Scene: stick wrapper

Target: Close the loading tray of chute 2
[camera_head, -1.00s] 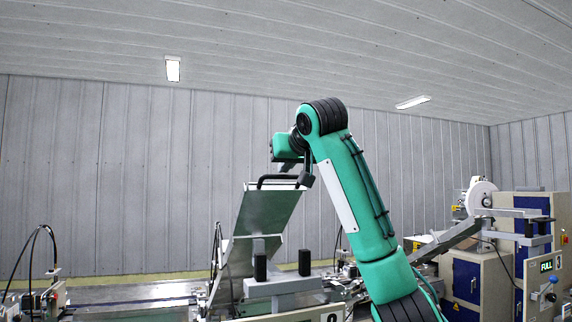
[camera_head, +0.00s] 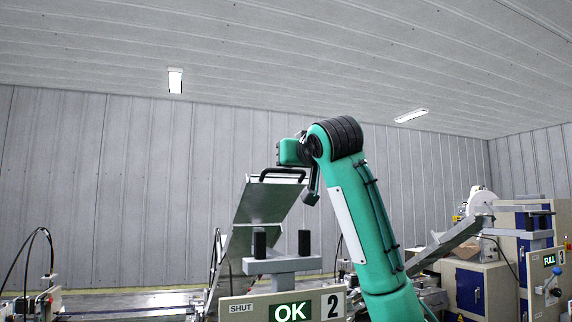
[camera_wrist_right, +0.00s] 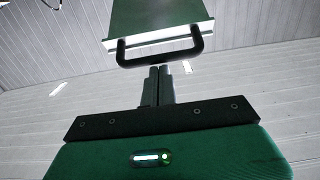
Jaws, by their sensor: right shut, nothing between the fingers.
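The loading tray of chute 2 (camera_head: 262,204) is a grey metal panel that stands steeply raised, with a dark bar handle (camera_head: 283,174) at its top edge. In the right wrist view the tray (camera_wrist_right: 160,20) and its handle (camera_wrist_right: 160,52) are ahead of my right gripper (camera_wrist_right: 159,70). Its two dark fingers are shut, empty, with their tips just below the handle in the picture; I cannot tell if they touch it. In the head view these fingertips are not clearly visible. The sign (camera_head: 283,306) below reads SHUT, a lit OK and 2.
At right are another chute's FULL sign (camera_head: 549,259), cabinets (camera_head: 478,285) and a sloping conveyor (camera_head: 452,240). Black hoses (camera_head: 45,245) rise at left.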

